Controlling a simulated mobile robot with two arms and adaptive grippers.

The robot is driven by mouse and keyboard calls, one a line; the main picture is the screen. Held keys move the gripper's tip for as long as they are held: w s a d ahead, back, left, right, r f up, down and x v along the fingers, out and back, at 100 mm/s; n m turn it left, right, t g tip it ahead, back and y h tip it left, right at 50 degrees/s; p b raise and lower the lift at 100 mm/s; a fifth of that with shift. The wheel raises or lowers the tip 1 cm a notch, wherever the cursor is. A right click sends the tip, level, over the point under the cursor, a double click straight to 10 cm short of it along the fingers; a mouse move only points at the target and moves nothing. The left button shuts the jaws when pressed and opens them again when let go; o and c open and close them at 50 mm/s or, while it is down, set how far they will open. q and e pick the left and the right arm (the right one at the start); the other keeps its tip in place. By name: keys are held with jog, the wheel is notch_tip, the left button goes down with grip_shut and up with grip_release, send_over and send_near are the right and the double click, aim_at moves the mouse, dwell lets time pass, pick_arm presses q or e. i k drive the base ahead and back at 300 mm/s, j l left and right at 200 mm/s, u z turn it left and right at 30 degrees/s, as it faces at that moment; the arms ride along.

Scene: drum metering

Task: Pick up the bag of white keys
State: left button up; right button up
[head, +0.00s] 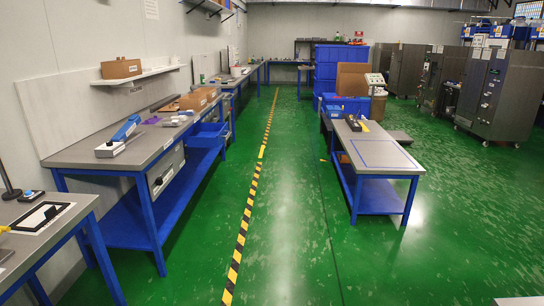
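I cannot make out a bag of white keys for certain. Small items lie on the grey-topped workbench (88,152) along the left wall, among them a pale item (176,119) and a small purple item (152,120). They are too small to identify. Neither of my grippers is in view.
A nearer bench (62,232) stands at the lower left. A blue-legged table (388,170) stands right of centre, with blue bins (340,68) behind it. Grey cabinets (490,98) stand at the right. The green floor (292,225) between the benches is clear, with a striped line (247,215).

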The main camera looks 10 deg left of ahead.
aim_at(182, 118)
jog(key=i, duration=3.35)
jog(key=i+l+u, duration=0.1)
jog(key=i+u, duration=0.3)
jog(key=i, duration=0.15)
jog(key=i+l+u, duration=0.3)
jog(key=i+u, duration=0.15)
jog(key=i+l+u, duration=0.4)
jog(key=i+l, duration=0.05)
jog(key=i, duration=0.1)
